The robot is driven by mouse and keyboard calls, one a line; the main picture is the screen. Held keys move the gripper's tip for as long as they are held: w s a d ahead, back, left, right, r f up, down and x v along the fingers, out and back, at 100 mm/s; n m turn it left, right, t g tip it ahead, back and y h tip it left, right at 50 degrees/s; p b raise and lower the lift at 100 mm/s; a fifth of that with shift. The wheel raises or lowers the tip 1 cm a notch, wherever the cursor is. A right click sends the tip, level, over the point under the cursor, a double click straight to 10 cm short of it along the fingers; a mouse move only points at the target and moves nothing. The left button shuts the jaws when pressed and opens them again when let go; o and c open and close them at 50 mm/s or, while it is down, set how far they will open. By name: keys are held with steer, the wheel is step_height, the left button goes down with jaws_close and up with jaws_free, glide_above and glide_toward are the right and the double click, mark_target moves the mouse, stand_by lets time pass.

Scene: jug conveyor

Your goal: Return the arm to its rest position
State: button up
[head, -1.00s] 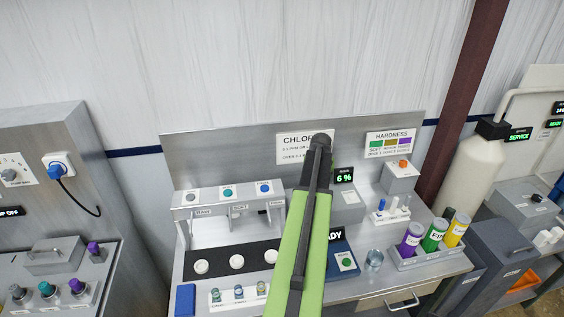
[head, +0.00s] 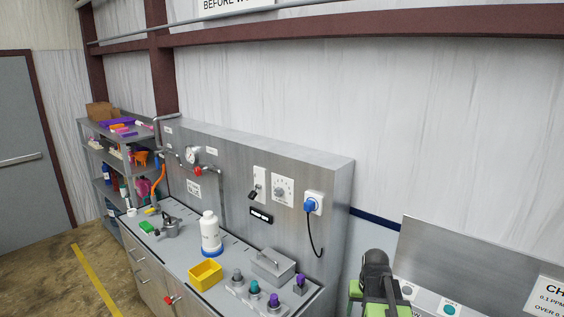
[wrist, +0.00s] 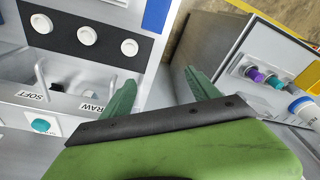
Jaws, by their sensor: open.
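My gripper (wrist: 162,90) shows in the wrist view with its two green fingers apart and nothing between them. It hangs over the gap between the bench with the SOFT and RAW labels (wrist: 62,97) on the left and the neighbouring bench on the right. In the head view my green and black arm (head: 378,285) shows at the bottom, right of centre, in front of the wall. The fingertips cannot be made out in the head view.
The head view shows a steel bench with a white jug (head: 211,236), a yellow bin (head: 205,275) and a lidded metal box (head: 273,266). A blue plug (head: 312,203) with a cable is on its panel. A shelf (head: 118,132) stands at the far left beside open floor.

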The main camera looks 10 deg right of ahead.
steer(key=s+a+f+n+g+b, duration=0.1)
steer(key=a+n, duration=0.1)
steer(key=a, duration=0.9)
steer(key=s+a+f+n+b, duration=0.1)
steer(key=s+a+n, duration=0.1)
steer(key=a, duration=0.9)
step_height(320, 180, down, 22)
steer(key=s+b, duration=0.1)
steer(key=b, duration=2)
steer(key=shift+s+d+g+y+b, duration=0.15)
steer(key=shift+s+g+y+b, duration=0.15)
steer(key=shift+s+g+b, duration=0.1)
